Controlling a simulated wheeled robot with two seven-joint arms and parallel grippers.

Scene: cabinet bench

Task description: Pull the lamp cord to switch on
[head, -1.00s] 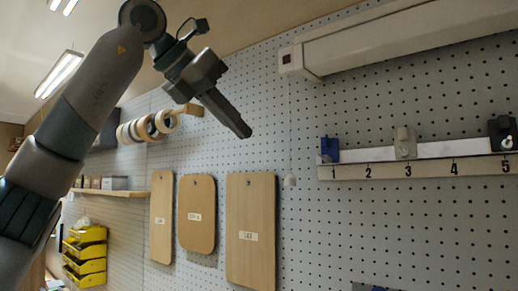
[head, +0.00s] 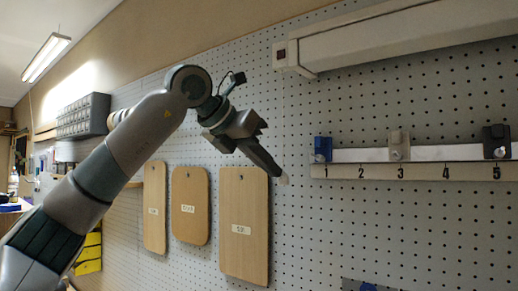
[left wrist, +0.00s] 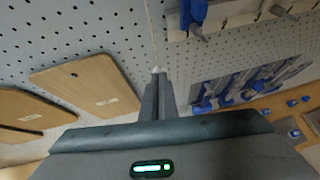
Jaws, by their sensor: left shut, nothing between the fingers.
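The lamp (head: 400,38) is a long pale housing high on the pegboard wall at the upper right. Its thin cord (head: 283,110) hangs from the left end and ends in a small white knob (head: 284,180). My left gripper (head: 279,172) is shut and empty, with its fingertips right beside the knob in the head view. In the left wrist view, the knob (left wrist: 157,70) shows just beyond the shut fingertips (left wrist: 158,78), and the cord (left wrist: 149,30) runs up from it. I cannot tell whether they touch. My right gripper is out of view.
Several wooden boards, the closest (head: 244,235), hang left of and below the gripper. A numbered rail (head: 420,172) with blue, grey and black holders is on the right. Blue tools (left wrist: 225,92) hang lower right in the left wrist view. The pegboard below the rail is mostly clear.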

